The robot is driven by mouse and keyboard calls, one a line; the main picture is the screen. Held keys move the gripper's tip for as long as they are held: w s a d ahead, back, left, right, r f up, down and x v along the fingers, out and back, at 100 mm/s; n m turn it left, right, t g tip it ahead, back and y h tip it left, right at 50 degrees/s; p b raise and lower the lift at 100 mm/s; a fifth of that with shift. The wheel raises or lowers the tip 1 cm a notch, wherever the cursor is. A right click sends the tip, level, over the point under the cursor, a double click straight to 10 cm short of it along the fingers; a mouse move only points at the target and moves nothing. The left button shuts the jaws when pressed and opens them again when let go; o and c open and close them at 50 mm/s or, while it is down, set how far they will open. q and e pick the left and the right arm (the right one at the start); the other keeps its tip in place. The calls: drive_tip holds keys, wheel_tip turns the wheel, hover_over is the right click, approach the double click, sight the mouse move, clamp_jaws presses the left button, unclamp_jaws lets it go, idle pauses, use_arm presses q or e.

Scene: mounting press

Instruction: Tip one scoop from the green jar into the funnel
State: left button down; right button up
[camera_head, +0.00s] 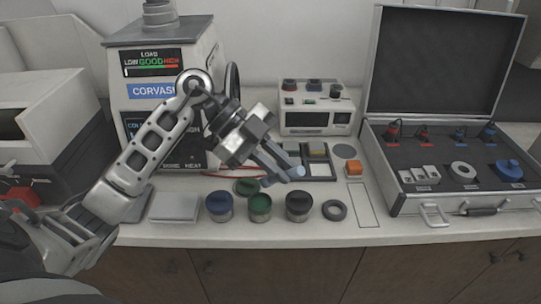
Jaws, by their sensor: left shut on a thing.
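The green jar (260,207) stands open-looking on the counter, between a blue jar (219,206) and a dark jar (298,205). A green disc like a lid (247,187) lies just behind it. My left gripper (287,171) is above and behind the dark jar, pointing down to the right, apart from the jars. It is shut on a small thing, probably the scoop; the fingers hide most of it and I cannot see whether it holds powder. A grey funnel-like top (158,18) sits on the press at the upper left, cut by the picture edge. My right gripper is not in view.
The press (150,91) stands behind my left arm. A small control box (315,119) is at the back. An open case (410,202) fills the right.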

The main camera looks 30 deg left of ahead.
sight(273, 179)
use_arm(q)
drive_tip(key=f+n+t+b, duration=0.1)
drive_tip(key=a+f+n+t+b, duration=0.1)
drive_tip(key=b, duration=0.1)
drive_tip(key=a+f+n+t+b, duration=0.1)
drive_tip(key=f+b, duration=0.1)
drive_tip(key=shift+w+f+n+t, duration=0.1)
drive_tip(key=shift+n+t, duration=0.2)
drive_tip(key=shift+t, duration=0.1)
drive_tip(key=shift+a+f+b, duration=0.1)
drive_tip(key=shift+f+b, duration=0.8)
drive_tip(key=shift+f, duration=0.95)
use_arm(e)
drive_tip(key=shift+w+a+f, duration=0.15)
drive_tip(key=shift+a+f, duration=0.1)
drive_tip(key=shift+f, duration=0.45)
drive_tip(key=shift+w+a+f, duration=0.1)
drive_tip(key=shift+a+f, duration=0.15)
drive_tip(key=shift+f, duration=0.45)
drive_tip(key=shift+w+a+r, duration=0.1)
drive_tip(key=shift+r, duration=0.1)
use_arm(q)
drive_tip(key=shift+p, duration=0.5)
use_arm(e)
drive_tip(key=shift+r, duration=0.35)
